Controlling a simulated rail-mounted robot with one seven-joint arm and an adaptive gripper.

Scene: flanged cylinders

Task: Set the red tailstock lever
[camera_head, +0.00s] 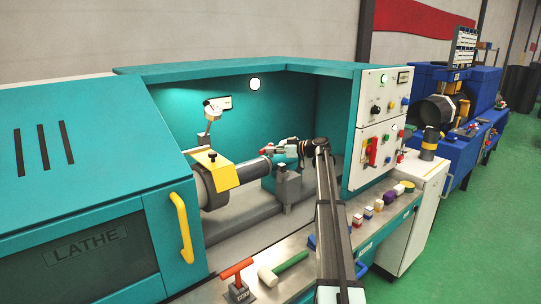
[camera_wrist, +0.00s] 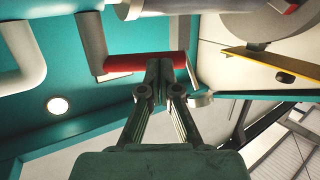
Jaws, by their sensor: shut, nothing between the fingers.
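The lathe's tailstock (camera_head: 285,165) stands inside the teal enclosure. A red lever handle on it (camera_head: 270,138) shows small in the head view, left of my gripper (camera_head: 305,147). In the wrist view the red handle (camera_wrist: 125,65) is a short bar on a grey arm (camera_wrist: 91,40). My gripper's fingers (camera_wrist: 160,68) are shut with nothing between them. Their tips overlap the right part of the red bar in the wrist view; I cannot tell whether they touch it. In the head view my arm hides part of the tailstock's right side.
The chuck with its yellow guard (camera_head: 222,173) is left of the tailstock. A control panel (camera_head: 376,130) stands on the right. An enclosure wall backs the tailstock closely.

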